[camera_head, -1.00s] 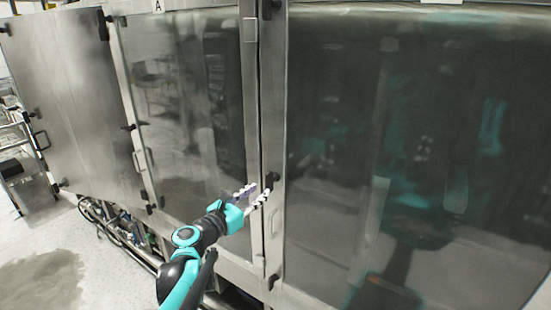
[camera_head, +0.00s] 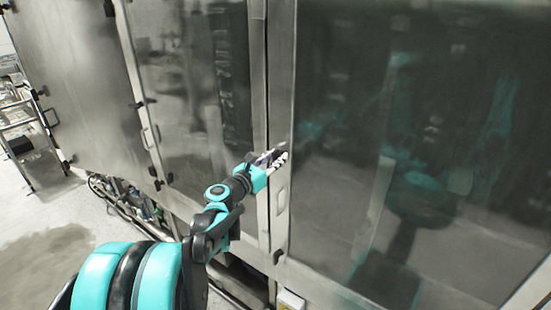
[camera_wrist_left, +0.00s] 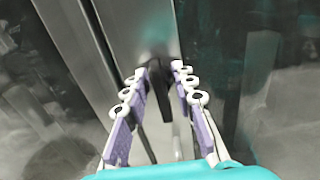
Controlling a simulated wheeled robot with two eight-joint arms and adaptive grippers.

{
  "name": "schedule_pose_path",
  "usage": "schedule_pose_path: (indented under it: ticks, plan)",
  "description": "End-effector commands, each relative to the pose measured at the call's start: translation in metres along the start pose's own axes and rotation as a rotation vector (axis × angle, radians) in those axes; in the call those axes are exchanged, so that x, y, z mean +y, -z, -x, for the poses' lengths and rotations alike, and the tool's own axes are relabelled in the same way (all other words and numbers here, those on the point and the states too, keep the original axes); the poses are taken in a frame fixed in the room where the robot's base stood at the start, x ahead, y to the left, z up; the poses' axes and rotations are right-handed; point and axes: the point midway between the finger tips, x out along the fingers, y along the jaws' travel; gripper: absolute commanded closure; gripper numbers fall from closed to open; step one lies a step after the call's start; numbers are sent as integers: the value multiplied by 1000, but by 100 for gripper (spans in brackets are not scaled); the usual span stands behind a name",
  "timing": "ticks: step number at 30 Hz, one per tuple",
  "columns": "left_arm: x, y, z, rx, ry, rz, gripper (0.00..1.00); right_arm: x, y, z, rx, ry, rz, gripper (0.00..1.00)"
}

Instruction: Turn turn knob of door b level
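A black turn knob (camera_head: 273,147) sits on the metal frame beside the large glass door (camera_head: 400,130). It also shows in the left wrist view (camera_wrist_left: 157,80), between the fingertips. My left gripper (camera_head: 274,158) is at the knob, its fingers pointing at the frame. In the left wrist view the fingers (camera_wrist_left: 160,73) are apart, one on each side of the knob. I cannot tell whether they touch it. The gripper partly hides the knob in the head view. No door label is readable now. My right gripper is not in view.
A pale recessed handle (camera_head: 282,197) lies just below the knob, and a second black knob (camera_head: 278,257) is lower on the frame. Another glass door (camera_head: 190,90) and a steel panel (camera_head: 75,75) stand left. Open floor (camera_head: 40,235) lies at lower left.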

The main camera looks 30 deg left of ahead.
Motion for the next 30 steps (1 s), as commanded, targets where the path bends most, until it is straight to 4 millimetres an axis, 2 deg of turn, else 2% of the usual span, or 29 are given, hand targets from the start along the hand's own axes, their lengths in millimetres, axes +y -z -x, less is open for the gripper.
schedule_pose_path:
  ticks: [1,2,17,30]
  plan:
    - [0,0,0,0,0,0,93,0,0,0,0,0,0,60]
    - [0,0,0,0,0,0,100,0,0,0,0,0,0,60]
    - [-1,1,0,0,0,-67,100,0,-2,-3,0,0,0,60]
    - [-5,2,0,0,0,-421,100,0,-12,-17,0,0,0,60]
